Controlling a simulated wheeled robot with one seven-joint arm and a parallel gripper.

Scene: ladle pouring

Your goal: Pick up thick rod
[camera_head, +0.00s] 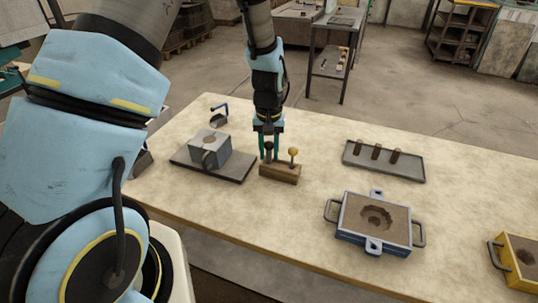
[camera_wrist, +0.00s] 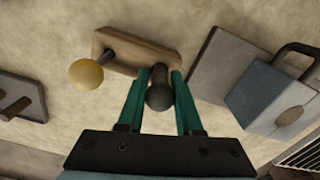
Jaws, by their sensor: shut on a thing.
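The thick rod, dark with a dark round knob (camera_head: 268,146), stands upright in a wooden block (camera_head: 280,174) on the table. In the wrist view its knob (camera_wrist: 159,98) shows between the two green fingers. My gripper (camera_head: 269,155) points down over the left part of the block and is shut on the thick rod (camera_wrist: 158,74). A thinner rod with a yellow ball knob (camera_head: 293,152) stands in the same block to the right, outside my fingers; its ball also shows in the wrist view (camera_wrist: 86,74). The rod's lower end is hidden in the block.
A grey block with a handle (camera_head: 211,146) sits on a dark plate (camera_head: 240,175) to the left. A grey tray (camera_head: 412,174) with three short dark cylinders lies right. A sand-filled mould with handles (camera_head: 374,243) stands front right, a yellow box (camera_head: 518,280) at the right edge.

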